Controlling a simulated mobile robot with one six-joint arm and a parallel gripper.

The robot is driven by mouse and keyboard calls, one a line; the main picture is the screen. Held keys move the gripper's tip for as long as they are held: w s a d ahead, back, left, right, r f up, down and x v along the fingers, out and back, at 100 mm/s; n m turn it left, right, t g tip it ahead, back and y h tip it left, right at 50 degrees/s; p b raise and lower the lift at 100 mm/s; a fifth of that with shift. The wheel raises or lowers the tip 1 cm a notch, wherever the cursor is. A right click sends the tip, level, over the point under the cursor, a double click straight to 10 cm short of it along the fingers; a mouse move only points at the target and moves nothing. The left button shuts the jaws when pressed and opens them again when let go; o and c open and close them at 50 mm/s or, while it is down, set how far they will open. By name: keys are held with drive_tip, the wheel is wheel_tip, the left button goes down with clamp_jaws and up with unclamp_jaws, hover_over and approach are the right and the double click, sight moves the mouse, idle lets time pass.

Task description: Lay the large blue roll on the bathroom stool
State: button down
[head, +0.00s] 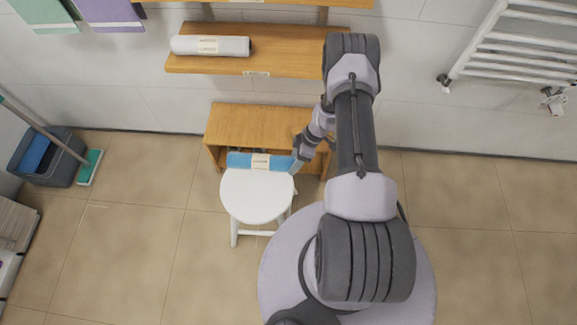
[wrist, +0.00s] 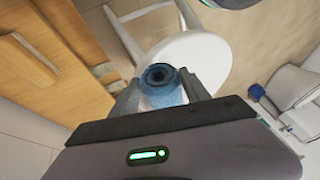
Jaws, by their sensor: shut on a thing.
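The large blue roll (head: 240,160), with a pale label band around its middle, lies crosswise at the back edge of the white stool's seat (head: 255,200) in the head view. My gripper (head: 296,164) is at the roll's right end, shut on it. In the wrist view the roll (wrist: 162,98) points end-on between the two fingers of my gripper (wrist: 160,92), and the round stool seat (wrist: 190,55) shows just beyond it. I cannot tell whether the roll touches the seat or hangs slightly above it.
A wooden shelf unit (head: 245,116) stands directly behind the stool. Above it a wall shelf (head: 285,58) holds a white roll (head: 211,46). A grey bucket (head: 60,165) and a mop (head: 91,167) stand at left. Open tiled floor lies left of the stool.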

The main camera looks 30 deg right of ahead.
drive_tip(key=f+b, duration=0.1)
drive_tip(key=w+f+b, duration=0.1)
drive_tip(key=f+b, duration=0.1)
drive_tip(key=f, duration=0.1)
drive_tip(key=shift+w+a, duration=0.2)
drive_tip(key=shift+a, duration=0.2)
drive_tip(key=shift+r, duration=0.25)
drive_tip(key=shift+f, duration=0.15)
drive_tip(key=c, duration=0.5)
unclamp_jaws()
